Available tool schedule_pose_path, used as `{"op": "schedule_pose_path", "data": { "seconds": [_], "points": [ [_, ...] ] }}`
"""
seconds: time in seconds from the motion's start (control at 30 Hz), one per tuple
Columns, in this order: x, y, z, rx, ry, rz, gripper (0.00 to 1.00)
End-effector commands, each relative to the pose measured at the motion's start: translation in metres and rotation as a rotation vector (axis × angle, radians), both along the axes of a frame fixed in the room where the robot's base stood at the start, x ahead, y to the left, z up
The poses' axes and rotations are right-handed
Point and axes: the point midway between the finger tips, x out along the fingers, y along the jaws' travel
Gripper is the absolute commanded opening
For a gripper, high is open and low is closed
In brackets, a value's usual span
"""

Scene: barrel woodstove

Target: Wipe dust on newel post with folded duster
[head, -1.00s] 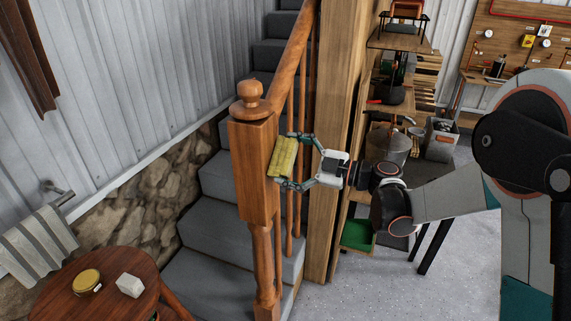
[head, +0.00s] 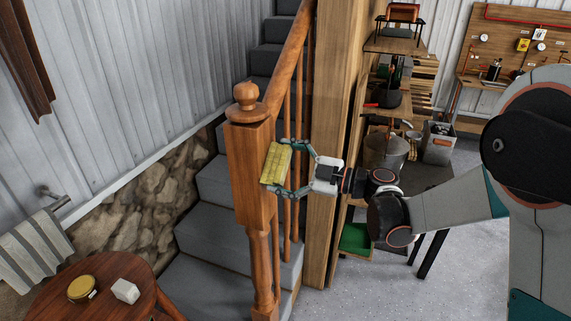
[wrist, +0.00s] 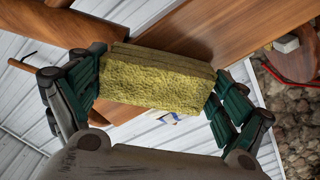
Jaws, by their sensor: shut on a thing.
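The wooden newel post (head: 251,175) stands at the foot of the stairs, with a ball-shaped cap on top. My gripper (head: 284,167) is at the right side of its square upper block. It is shut on the folded yellow duster (head: 275,164), which lies against or very close to the post's face; contact cannot be told. In the wrist view the duster (wrist: 157,80) is held between the two green-padded fingers, with the post's wood (wrist: 215,40) just beyond it. I cannot make out any dust on the visible wood.
A round wooden table (head: 60,300) with a yellow-lidded tin (head: 82,289) and a white block (head: 125,291) stands at lower left. The handrail (head: 292,62) and balusters rise behind the post. A thick wooden beam (head: 328,140) and shelves stand to the right.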

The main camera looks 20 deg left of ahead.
Motion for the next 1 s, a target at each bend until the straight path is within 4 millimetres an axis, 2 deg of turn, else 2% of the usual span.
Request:
{"op": "schedule_pose_path", "data": {
  "seconds": [0.37, 1.0],
  "points": [
    [-0.004, 0.0, 0.0, 0.0, 0.0, 0.006, 0.72],
    [-0.007, -0.056, 0.0, -0.001, 0.0, 0.002, 0.72]
  ]
}}
